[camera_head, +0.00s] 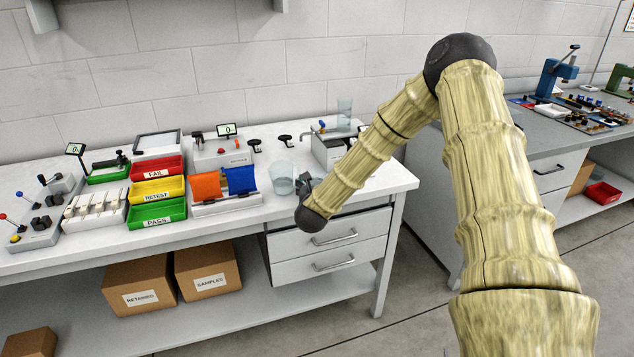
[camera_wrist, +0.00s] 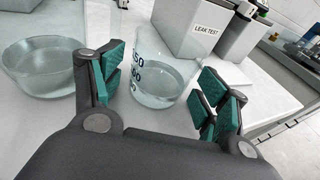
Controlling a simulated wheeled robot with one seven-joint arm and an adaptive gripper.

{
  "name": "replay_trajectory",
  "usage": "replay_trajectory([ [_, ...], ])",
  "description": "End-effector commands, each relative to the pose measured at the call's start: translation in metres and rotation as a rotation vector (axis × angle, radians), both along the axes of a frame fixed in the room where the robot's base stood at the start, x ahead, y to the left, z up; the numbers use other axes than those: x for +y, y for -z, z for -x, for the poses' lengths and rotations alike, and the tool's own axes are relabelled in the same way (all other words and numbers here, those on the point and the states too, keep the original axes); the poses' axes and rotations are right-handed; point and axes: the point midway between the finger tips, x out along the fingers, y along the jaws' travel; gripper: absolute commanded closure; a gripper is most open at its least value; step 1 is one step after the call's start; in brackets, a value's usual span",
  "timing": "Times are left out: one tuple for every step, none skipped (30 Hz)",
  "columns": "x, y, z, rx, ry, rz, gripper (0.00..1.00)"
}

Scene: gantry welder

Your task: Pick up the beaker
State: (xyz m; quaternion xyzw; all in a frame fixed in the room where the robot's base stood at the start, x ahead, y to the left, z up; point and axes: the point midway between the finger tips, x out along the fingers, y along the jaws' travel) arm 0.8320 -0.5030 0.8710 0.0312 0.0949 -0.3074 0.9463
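The beaker (camera_wrist: 165,82) is clear glass with dark printed markings and some clear liquid. It stands upright on the white bench in the wrist view. My gripper (camera_wrist: 163,88) is open, its green-padded fingers on either side of the beaker, with visible gaps beside it. I cannot tell how far the fingertips reach along the glass. In the head view my gripper (camera_head: 305,184) is low over the bench's front right part, and my arm largely hides the beaker there.
A wider glass dish (camera_wrist: 42,70) with liquid stands close outside the left finger; it also shows in the head view (camera_head: 282,179). A grey box labelled LEAK TEST (camera_wrist: 192,26) is behind the beaker. An orange and blue holder (camera_head: 225,185) stands left. A tall glass (camera_head: 344,112) stands further back.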

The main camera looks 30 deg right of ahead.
Motion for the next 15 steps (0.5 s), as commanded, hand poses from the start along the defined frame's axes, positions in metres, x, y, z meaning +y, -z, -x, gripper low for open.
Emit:
replay_trajectory([
  [-0.0002, 0.0001, 0.0002, 0.0, 0.0, 0.0, 0.42],
  [-0.0003, 0.0001, 0.0003, 0.0, 0.0, 0.0, 0.47],
  [-0.0003, 0.0001, 0.0003, 0.0, 0.0, 0.0, 0.55],
  [-0.0004, 0.0001, 0.0003, 0.0, 0.001, 0.0, 0.6],
  [-0.0004, 0.0001, 0.0003, 0.0, 0.001, 0.0, 0.66],
  [-0.0003, 0.0001, 0.0004, 0.0, 0.001, 0.0, 0.7],
  [-0.0004, 0.0001, 0.0004, 0.0, 0.001, 0.0, 0.7],
  [-0.0004, -0.0001, 0.0004, 0.0, 0.001, 0.0, 0.7],
  [-0.0004, -0.0001, 0.0004, 0.0, 0.001, 0.0, 0.7],
  [-0.0004, -0.0001, 0.0004, 0.0, 0.001, 0.0, 0.7],
  [-0.0004, -0.0001, 0.0004, 0.0, 0.001, 0.0, 0.7],
  [-0.0004, -0.0001, 0.0004, 0.0, 0.001, 0.0, 0.7],
  [-0.0004, -0.0001, 0.0004, 0.0, 0.001, 0.0, 0.7],
  [-0.0003, -0.0001, 0.0003, 0.0, 0.0, 0.0, 0.7],
  [-0.0004, -0.0003, 0.0003, 0.0, 0.0, 0.0, 0.7],
])
